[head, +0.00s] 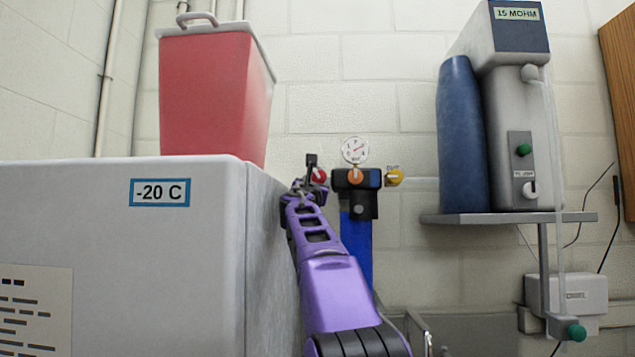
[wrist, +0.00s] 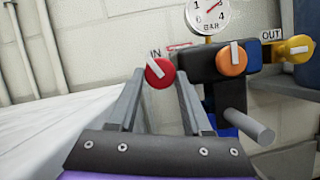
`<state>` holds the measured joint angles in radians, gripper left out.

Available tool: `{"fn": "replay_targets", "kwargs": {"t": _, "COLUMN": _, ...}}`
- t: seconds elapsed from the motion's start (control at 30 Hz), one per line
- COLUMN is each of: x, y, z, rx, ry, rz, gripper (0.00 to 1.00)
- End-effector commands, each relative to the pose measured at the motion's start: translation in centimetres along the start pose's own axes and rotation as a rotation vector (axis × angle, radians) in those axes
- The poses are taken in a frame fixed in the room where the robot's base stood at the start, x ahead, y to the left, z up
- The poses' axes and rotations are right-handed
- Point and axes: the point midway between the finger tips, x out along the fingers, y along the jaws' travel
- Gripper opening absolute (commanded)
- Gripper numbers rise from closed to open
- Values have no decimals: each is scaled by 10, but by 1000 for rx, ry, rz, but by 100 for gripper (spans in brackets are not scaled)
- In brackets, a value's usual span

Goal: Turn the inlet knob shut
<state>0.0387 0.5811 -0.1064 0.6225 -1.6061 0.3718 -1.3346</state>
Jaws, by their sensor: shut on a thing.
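The red inlet knob (wrist: 160,72) has a white pointer bar and sits under an "IN" label, left of the black regulator body (wrist: 222,62). Its pointer slants from upper left to lower right in the wrist view. My gripper (wrist: 158,76) has one finger on each side of the knob and is shut on it. In the head view, the knob (head: 320,175) shows at the end of my purple arm, partly hidden by my gripper (head: 314,174).
An orange knob (wrist: 231,59) is on the regulator's front, below a pressure gauge (wrist: 208,14). A yellow knob (wrist: 294,48) is at the "OUT" side. A grey freezer (head: 200,240) stands close on the left, with a red bin (head: 212,95) on top.

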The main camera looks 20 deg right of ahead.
Motion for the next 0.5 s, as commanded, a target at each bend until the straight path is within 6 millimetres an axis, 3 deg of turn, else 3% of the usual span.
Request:
{"fn": "replay_targets", "kwargs": {"t": 0.1, "x": 0, "y": 0, "z": 2, "rx": 0, "ry": -2, "rz": 1, "gripper": 0}}
{"fn": "replay_targets", "kwargs": {"t": 0.13, "x": 0, "y": 0, "z": 2, "rx": 0, "ry": -2, "rz": 1, "gripper": 55}}
{"fn": "replay_targets", "kwargs": {"t": 0.27, "x": 0, "y": 0, "z": 1, "rx": 0, "ry": -1, "rz": 1, "gripper": 78}}
{"fn": "replay_targets", "kwargs": {"t": 0.5, "x": 0, "y": 0, "z": 0, "rx": -1, "ry": 0, "rz": 1, "gripper": 78}}
